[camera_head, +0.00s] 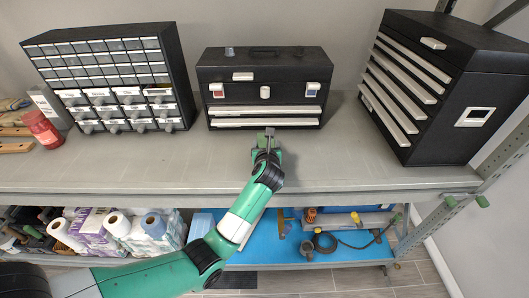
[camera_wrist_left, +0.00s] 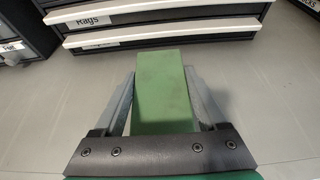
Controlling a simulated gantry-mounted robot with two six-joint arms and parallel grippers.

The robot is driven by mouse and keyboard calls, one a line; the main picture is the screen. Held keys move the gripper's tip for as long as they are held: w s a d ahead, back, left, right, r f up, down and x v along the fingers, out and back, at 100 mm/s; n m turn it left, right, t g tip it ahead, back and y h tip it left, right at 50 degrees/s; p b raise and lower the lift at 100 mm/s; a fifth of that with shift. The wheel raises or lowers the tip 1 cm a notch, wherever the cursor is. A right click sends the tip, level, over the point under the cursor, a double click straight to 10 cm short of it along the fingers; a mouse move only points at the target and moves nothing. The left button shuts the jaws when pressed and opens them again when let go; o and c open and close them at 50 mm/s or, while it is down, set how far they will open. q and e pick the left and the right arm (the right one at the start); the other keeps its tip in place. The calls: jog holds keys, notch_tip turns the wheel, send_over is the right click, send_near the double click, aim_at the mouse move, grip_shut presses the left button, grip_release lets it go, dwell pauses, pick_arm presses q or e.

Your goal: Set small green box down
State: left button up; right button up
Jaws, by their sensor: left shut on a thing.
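The small green box (camera_wrist_left: 163,92) sits between the two fingers of my left gripper (camera_wrist_left: 160,100), which is shut on it. In the head view my left gripper (camera_head: 267,141) is over the grey upper shelf, in front of the black toolbox. The green box is small and mostly hidden by my gripper there. I cannot tell whether the box touches the shelf. My right gripper is not in view.
The black toolbox (camera_head: 265,91) stands just beyond my left gripper. A drawer organizer (camera_head: 107,70) is at left, with a red jar (camera_head: 42,129). A black drawer cabinet (camera_head: 445,75) is at right. The upper shelf (camera_head: 345,160) is clear around my gripper.

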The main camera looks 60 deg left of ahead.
pick_arm(q)
jog(key=shift+a+f, duration=0.15)
jog(key=shift+f, duration=0.8)
jog(key=shift+a+f, duration=0.15)
jog(key=shift+f, duration=0.8)
jog(key=shift+f, duration=0.1)
jog(key=o, duration=1.5)
jog(key=shift+s+r, duration=0.1)
jog(key=shift+r, duration=0.1)
jog(key=p+v, duration=0.1)
jog(key=v, duration=1.1)
